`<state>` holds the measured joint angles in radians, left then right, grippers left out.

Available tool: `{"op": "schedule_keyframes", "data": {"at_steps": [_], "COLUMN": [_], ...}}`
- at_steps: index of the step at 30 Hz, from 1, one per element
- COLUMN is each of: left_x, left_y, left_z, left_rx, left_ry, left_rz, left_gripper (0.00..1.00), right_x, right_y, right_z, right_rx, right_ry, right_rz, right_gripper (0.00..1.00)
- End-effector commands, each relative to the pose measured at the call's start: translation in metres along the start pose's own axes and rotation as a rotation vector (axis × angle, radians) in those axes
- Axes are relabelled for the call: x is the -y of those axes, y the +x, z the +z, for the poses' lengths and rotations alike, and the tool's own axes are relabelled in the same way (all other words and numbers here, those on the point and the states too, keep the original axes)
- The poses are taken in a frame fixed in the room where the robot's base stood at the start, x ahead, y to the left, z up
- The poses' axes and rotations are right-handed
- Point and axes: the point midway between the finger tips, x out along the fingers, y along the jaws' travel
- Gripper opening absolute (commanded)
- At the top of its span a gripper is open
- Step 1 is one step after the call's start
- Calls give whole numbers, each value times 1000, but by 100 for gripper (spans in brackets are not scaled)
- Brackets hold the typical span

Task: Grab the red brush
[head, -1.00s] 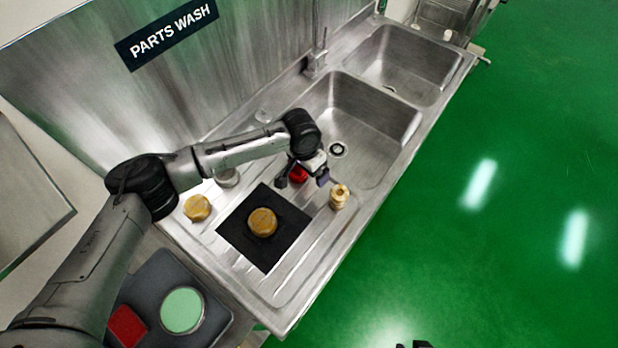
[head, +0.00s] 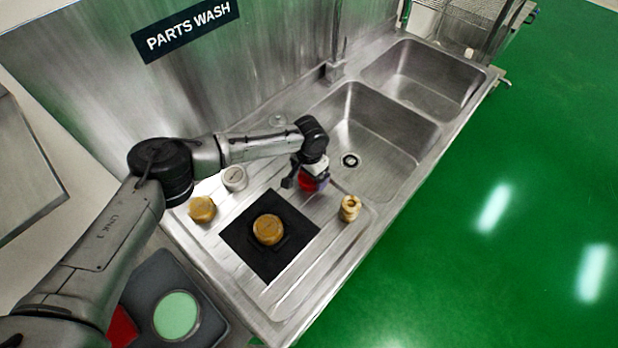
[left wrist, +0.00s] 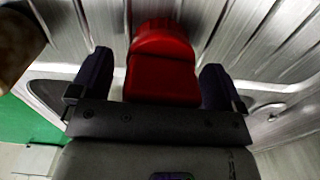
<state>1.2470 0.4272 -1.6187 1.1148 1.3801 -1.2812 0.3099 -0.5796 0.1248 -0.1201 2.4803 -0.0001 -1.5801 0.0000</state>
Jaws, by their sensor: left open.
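The red brush (left wrist: 162,62) is in the middle of the left wrist view, between the two fingers of my left gripper (left wrist: 158,80). A gap shows between the brush and each finger. In the head view the brush (head: 309,183) is a small red patch on the sink's drainboard, partly hidden by my left gripper (head: 308,184), which is open over it. My right gripper is not in view.
A black mat (head: 237,234) carries a brass cap (head: 269,229). Another brass cap (head: 202,209), a silver cap (head: 235,178) and a tan stepped fitting (head: 349,208) stand around it. Sink basins (head: 385,150) lie to the right, with a faucet (head: 334,70) behind.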

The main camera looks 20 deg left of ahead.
Motion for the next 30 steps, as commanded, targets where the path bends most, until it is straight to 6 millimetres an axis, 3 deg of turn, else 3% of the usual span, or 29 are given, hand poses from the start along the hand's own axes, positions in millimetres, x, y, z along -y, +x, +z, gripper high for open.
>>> {"op": "schedule_keyframes", "data": {"at_steps": [11,27,30], "left_x": [0,0,0], "left_y": [6,6,6], "left_z": [0,0,0], "left_rx": [-1,-1,-2], "left_ry": [0,-1,-1], "left_rz": [0,0,0], "left_gripper": [93,42,37], "right_x": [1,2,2], "right_y": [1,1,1], "right_z": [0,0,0], "right_rx": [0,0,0], "right_ry": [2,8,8], "right_rz": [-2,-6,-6], "right_gripper": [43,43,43]}}
